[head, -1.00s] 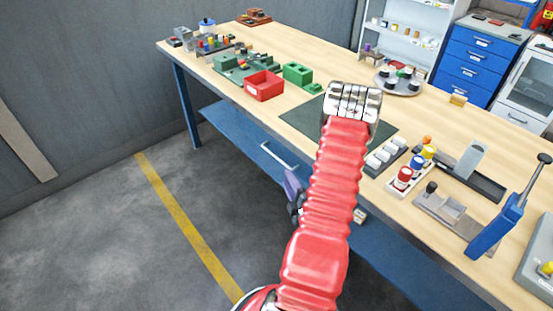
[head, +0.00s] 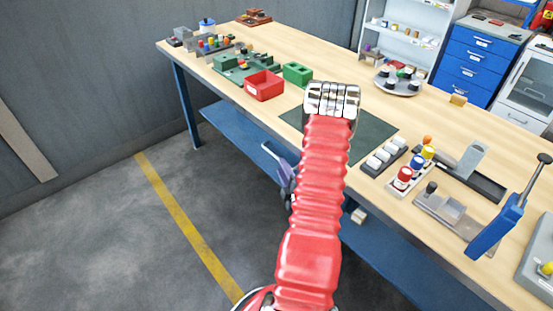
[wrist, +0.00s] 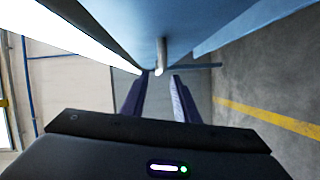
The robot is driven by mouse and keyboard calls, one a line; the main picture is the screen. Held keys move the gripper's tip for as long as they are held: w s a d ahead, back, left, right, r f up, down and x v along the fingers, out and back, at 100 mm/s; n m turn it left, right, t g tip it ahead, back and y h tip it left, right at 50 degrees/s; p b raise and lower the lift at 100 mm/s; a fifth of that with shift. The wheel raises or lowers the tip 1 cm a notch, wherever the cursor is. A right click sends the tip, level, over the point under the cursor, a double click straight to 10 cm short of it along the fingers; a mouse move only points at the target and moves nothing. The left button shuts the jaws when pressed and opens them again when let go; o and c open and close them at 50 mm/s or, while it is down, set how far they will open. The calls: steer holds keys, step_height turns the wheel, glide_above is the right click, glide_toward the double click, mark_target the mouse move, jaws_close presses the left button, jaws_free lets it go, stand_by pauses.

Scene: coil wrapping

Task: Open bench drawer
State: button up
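The bench drawer's blue front (wrist: 185,18) fills the top of the wrist view. Its pale bar handle (wrist: 160,55) shows end-on just beyond my fingertips, roughly in line with the gap between them. In the head view the handle (head: 270,151) is below the bench's front edge, partly hidden by my gripper. My gripper (wrist: 160,76) has two dark purple fingers standing apart, with nothing held between them. In the head view one purple finger (head: 285,171) is beside the handle. Whether they touch cannot be told. No drawer opening shows.
The wooden bench top (head: 330,65) is above my gripper. It carries a red bin (head: 264,88), green blocks (head: 298,72), a dark mat (head: 372,135) and a blue lever press (head: 497,225). The grey floor (head: 110,230) in front is clear.

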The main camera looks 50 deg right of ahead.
mark_target(277, 157)
steer(key=x, duration=0.7)
steer(key=shift+c, duration=0.5)
jaws_close()
steer(key=shift+a, duration=0.1)
